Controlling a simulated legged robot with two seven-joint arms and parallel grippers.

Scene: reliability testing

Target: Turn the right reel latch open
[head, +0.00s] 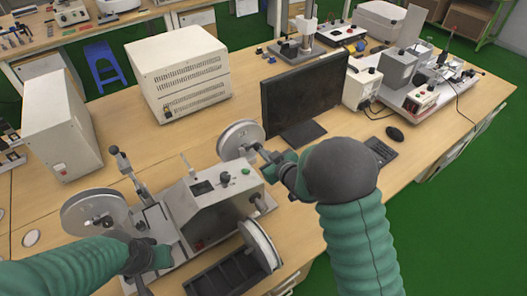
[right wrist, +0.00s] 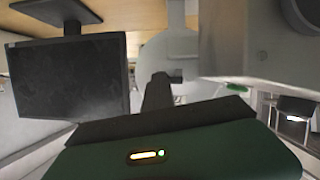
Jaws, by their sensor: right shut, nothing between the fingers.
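The reel machine (head: 210,205) is a grey box with a sloped panel on the bench. Its right-hand back reel (head: 240,138) is a pale disc on edge. My right gripper (head: 268,160) is at this reel's right side, fingers shut and empty, close to the hub. In the right wrist view the dark fingers (right wrist: 158,90) point at the pale reel disc (right wrist: 165,55). They overlap the hub area, where the latch is not clearly visible; contact cannot be told. My left gripper (head: 138,262) is low by the machine's left side; its fingertips are unclear.
A left reel (head: 92,213) and a front right reel (head: 262,243) flank the machine. A black monitor (head: 303,95) stands behind my right gripper; it fills the left of the wrist view (right wrist: 70,78). A keyboard (head: 380,150) and mouse (head: 395,133) lie to the right.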

